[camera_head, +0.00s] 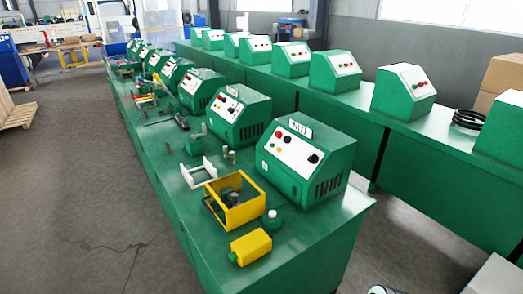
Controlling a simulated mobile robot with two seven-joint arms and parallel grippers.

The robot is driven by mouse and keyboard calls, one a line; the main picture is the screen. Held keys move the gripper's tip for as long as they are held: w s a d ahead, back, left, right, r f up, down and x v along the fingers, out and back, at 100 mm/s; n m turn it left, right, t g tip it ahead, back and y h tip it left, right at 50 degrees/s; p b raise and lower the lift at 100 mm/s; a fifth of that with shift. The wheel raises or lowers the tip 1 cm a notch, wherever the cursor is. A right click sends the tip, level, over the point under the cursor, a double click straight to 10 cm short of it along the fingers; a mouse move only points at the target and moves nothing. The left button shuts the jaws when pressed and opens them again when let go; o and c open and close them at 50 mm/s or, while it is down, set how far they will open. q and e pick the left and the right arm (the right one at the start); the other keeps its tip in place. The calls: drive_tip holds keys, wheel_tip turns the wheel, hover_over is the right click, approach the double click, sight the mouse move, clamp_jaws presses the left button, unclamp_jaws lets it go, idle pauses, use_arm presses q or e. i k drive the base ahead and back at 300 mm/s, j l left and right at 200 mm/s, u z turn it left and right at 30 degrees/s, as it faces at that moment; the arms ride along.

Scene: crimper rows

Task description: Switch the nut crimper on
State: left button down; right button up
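The nearest green crimper control box (325,165) stands at the near end of the middle green bench. A small white plate on its top edge seems to read "NUT" (300,129). Its sloped white panel (294,150) carries a red button, a green button and a black knob (313,158). Whether it is on or off cannot be told. Neither of my grippers can be made out in the head view.
A yellow open frame (234,214), a yellow block (250,247) and a small green-and-white part (272,219) lie before the box. More similar boxes (238,115) recede along this green bench (315,240). Another row stands on the right bench (425,135). Left floor (85,180) is clear.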

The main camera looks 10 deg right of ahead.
sight(313, 159)
drive_tip(key=l+u, duration=0.25)
drive_tip(key=u, duration=0.15)
drive_tip(key=l+u, duration=0.6)
drive_tip(key=u, duration=0.2)
drive_tip(key=k+l+u, duration=0.2)
drive_tip(key=l, duration=0.15)
drive_tip(key=l+u, duration=0.15)
drive_tip(key=l, duration=0.15)
drive_tip(key=k+l+u, duration=0.2)
drive_tip(key=k+l, duration=0.05)
drive_tip(key=l, duration=0.05)
